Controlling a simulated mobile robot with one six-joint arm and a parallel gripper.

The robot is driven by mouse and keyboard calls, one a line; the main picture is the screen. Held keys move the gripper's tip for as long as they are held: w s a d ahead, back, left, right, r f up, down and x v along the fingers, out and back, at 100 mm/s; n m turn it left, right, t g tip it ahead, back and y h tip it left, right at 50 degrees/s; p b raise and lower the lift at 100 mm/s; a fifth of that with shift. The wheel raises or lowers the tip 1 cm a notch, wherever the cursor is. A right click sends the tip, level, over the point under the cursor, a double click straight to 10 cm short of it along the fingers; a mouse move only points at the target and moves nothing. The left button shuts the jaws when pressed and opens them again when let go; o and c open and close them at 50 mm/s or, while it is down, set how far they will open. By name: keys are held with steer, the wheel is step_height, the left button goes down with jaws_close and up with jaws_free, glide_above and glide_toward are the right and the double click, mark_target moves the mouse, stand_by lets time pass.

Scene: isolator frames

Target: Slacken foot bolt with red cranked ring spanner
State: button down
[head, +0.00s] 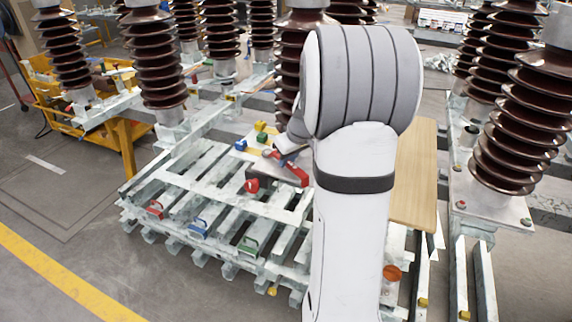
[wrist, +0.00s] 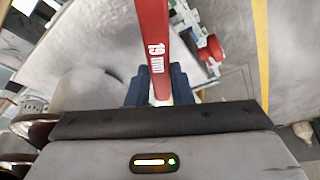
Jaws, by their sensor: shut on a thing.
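The red cranked ring spanner (wrist: 153,40) is marked "19 mm" and runs up the middle of the wrist view, away from me. My gripper (wrist: 165,88) is shut on it, with dark blue fingers on both sides of its shank. In the head view the red spanner (head: 291,172) shows below my gripper (head: 287,150), over the pale slatted steel frame; my arm hides part of this area. The spanner's far end is cut off in the wrist view. I cannot make out the foot bolt, or whether the ring is on it.
Red (head: 252,185), green (head: 262,138) and blue (head: 240,144) small pieces sit on the frame near the spanner. Tall brown ribbed insulators (head: 157,60) stand around. A wooden board (head: 414,175) lies right of my arm. A yellow cart (head: 60,95) stands at left; floor at lower left is clear.

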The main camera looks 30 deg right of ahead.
steer(key=shift+r, duration=0.2)
steer(key=shift+r+p, duration=2.1)
steer(key=shift+r, duration=1.35)
